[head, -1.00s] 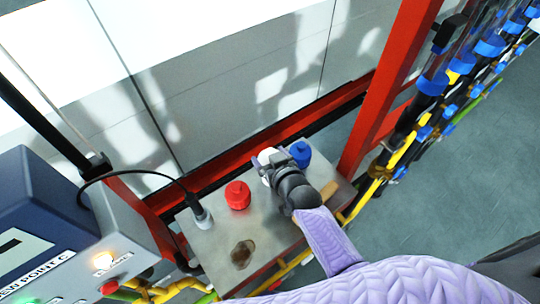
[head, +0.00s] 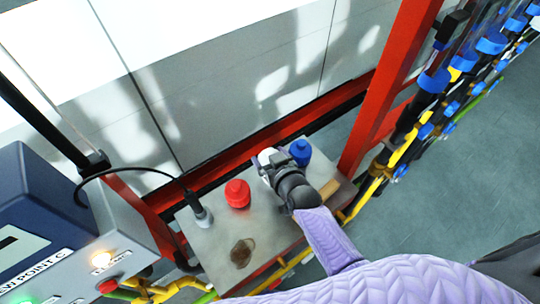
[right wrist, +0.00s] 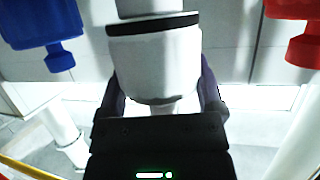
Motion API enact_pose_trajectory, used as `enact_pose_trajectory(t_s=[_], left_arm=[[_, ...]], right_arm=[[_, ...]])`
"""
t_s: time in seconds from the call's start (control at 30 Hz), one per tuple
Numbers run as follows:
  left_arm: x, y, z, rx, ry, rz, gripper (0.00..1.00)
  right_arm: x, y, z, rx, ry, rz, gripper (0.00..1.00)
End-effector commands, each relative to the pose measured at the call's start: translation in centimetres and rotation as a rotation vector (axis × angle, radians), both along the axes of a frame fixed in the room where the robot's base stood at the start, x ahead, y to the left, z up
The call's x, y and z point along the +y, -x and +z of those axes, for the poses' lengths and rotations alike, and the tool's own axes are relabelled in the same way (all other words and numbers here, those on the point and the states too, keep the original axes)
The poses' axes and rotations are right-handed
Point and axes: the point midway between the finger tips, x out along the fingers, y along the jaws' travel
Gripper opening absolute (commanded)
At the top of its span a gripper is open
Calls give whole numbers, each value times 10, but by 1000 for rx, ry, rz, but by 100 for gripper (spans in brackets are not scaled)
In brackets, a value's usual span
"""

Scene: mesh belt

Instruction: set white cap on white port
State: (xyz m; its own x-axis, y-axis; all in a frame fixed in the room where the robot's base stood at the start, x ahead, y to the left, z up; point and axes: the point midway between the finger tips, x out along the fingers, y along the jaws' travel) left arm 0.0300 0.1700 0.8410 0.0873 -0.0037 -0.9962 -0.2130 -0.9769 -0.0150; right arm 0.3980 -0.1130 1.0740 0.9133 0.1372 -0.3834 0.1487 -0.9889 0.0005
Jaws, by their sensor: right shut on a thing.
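The white cap (head: 266,156) is in my right gripper (head: 267,168), over the far part of the grey plate between the red and blue caps. In the right wrist view my right gripper (right wrist: 162,103) is shut on the narrow knob of the white cap (right wrist: 155,62), with a dark finger on each side. Past the cap's wide end are a dark band and a narrower pale cylinder, apparently the white port (right wrist: 150,8), roughly in line with it. I cannot tell whether the cap is fully seated. The gripper hides the port in the head view. My left gripper is not in view.
A red cap (head: 238,194) and a blue cap (head: 300,152) stand close on either side. A grey plug (head: 202,215) with a black cable is at the plate's left. The plate (head: 212,250) has a brown round mark. A red post (head: 385,90) rises at right; a control box (head: 125,240) stands left.

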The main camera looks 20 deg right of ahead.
Motion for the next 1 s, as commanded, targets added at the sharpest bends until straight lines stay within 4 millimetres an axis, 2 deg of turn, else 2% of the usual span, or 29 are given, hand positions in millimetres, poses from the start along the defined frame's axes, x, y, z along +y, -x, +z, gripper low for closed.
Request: enact_pose_trajectory(t_s=[0.77, 0.8, 0.87, 1.0], left_arm=[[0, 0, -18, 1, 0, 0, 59], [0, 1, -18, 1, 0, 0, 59], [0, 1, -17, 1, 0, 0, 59], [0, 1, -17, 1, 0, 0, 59]], right_arm=[[0, 0, -20, -1, 0, 0, 27], [0, 0, -21, -1, 0, 0, 88], [0, 0, -20, -1, 0, 0, 100], [0, 0, -20, -1, 0, 0, 100]])
